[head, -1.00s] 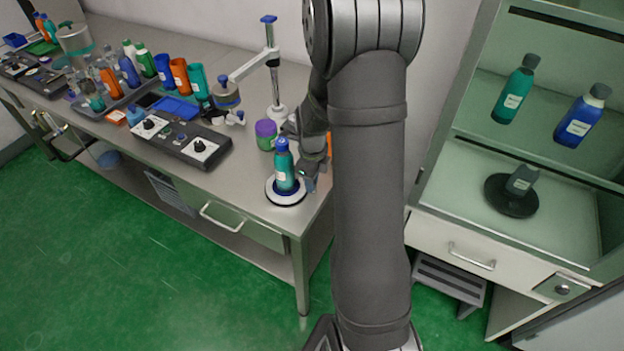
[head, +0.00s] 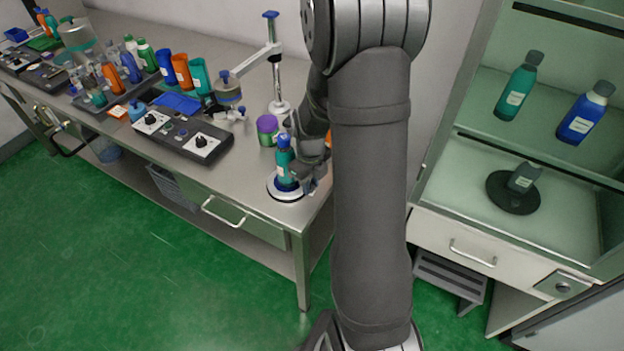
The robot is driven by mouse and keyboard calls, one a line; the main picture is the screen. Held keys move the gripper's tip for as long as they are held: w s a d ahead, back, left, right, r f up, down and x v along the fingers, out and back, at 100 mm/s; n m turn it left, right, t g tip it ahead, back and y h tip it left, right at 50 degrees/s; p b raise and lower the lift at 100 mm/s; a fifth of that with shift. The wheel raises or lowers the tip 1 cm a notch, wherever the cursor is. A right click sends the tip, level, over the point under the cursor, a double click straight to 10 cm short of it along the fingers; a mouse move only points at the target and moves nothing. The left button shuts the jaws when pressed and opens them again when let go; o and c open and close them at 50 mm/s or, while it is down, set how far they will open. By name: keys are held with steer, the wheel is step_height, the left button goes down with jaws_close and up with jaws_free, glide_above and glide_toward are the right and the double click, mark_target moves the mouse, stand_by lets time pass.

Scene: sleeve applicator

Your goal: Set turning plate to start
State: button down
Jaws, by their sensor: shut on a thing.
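The turning plate (head: 287,197) is a round disc with a white rim at the right front corner of the steel bench. A teal bottle with a blue cap (head: 284,171) stands upright on its dark blue middle. My gripper (head: 300,163) is at the bottle's right side, shut on the bottle. The fingers and the bottle's right side are partly hidden, so the exact contact does not show clearly. No start mark on the plate can be made out.
A purple and green jar (head: 267,130) and a stand with a post (head: 278,80) are just behind the plate. A control box with knobs (head: 180,135) lies to the left, before several bottles. A glass-fronted cabinet (head: 475,222) stands to the right.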

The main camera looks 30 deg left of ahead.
steer(key=shift+s+a+m, duration=0.15)
steer(key=shift+s+m, duration=0.95)
steer(key=shift+m, duration=0.6)
steer(key=shift+s, duration=0.1)
steer(key=c, duration=1.2)
jaws_free()
steer(key=shift+c, duration=0.2)
steer(key=shift+r, duration=0.1)
step_height(320, 180, up, 17)
steer(key=shift+r, duration=0.15)
steer(key=shift+c, duration=0.2)
